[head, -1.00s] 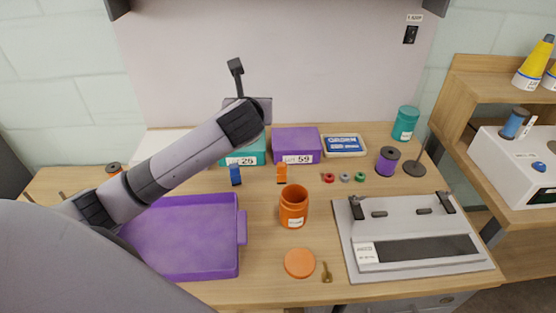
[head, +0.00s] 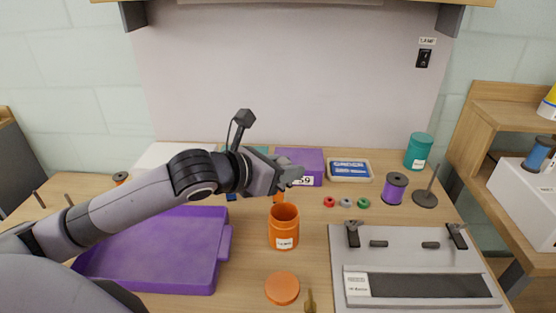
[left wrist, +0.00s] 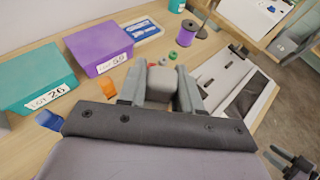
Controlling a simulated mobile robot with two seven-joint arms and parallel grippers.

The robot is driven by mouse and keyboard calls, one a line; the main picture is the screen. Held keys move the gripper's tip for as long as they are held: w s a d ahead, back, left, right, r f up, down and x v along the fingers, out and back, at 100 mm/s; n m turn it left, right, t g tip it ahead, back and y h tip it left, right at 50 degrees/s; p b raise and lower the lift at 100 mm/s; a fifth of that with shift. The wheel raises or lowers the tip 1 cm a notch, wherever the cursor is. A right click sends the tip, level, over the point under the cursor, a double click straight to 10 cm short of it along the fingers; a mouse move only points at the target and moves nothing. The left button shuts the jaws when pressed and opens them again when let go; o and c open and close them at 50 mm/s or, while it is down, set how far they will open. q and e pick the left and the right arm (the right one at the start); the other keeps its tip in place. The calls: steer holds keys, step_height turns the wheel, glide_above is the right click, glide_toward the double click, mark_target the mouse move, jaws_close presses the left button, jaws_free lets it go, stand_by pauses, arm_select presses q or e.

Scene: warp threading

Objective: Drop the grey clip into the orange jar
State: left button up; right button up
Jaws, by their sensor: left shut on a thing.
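My left gripper (head: 290,176) is above and just behind the orange jar (head: 284,232), fingers pointing right in the head view. In the left wrist view its fingers (left wrist: 160,95) are shut on the grey clip (left wrist: 160,82), a blocky grey piece. In the head view the clip is hard to tell from the fingertips. The jar stands upright and uncovered on the table, its mouth facing up. I do not make out the jar in the left wrist view. A dark jointed part at the lower right of the left wrist view may be my right gripper (left wrist: 292,162); its jaws are unclear.
The orange lid (head: 282,289) lies in front of the jar. A purple tray (head: 150,279) is to the left, a grey device (head: 400,262) to the right. Behind are a purple box (head: 312,160), small red, grey and green rings, and a purple spool (head: 395,188).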

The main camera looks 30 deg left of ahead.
mark_target(281, 188)
arm_select(q)
steer(key=shift+s+d+f+m+h, duration=0.1)
steer(key=shift+s+d+m+h, duration=0.2)
steer(key=shift+d, duration=0.1)
step_height(281, 188, down, 4)
steer(key=b, duration=0.5)
steer(key=shift+f, duration=0.75)
